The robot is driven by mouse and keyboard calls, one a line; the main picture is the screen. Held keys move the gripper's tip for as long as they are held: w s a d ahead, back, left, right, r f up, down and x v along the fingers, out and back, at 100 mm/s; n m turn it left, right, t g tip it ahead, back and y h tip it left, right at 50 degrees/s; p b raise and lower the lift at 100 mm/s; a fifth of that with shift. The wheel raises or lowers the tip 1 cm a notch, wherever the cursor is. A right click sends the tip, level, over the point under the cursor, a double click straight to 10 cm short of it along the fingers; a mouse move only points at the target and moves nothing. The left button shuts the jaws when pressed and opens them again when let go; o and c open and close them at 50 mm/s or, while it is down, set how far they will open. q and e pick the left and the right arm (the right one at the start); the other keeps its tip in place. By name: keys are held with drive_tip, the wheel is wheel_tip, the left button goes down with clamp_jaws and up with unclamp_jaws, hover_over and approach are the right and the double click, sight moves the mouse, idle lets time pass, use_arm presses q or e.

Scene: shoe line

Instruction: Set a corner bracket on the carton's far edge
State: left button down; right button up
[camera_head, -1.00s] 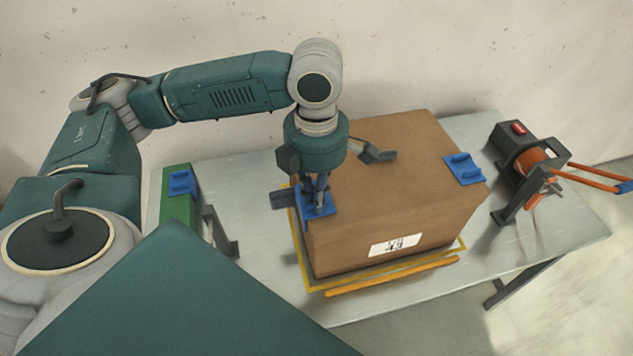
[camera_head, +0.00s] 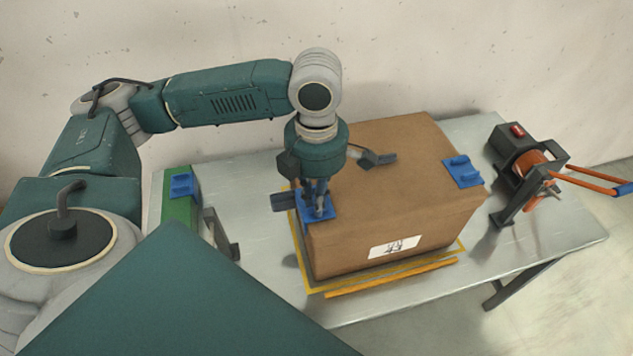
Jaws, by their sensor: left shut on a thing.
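The brown carton (camera_head: 400,198) stands on the table inside a yellow outline. My left gripper (camera_head: 318,210) points down at the carton's left top edge and is shut on a blue corner bracket (camera_head: 322,213). That bracket is at the edge, close to the near left corner, and looks level with the top; the fingers hide part of it. A second blue bracket (camera_head: 463,171) sits on the carton's right top edge. Another blue bracket (camera_head: 181,185) lies on the green holder at the left. My right gripper is not in view.
The green holder (camera_head: 178,213) stands at the table's left end. A strapping tool with an orange reel (camera_head: 531,165) and orange-handled part stands at the right. An orange strip (camera_head: 390,277) lies along the table (camera_head: 480,285) in front of the carton. A wall is behind.

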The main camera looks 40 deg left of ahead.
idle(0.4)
use_arm(q)
drive_tip(key=c, duration=1.3)
unclamp_jaws()
wheel_tip(320, 180, up, 7)
drive_tip(key=p, duration=0.8)
drive_tip(key=shift+p, duration=0.4)
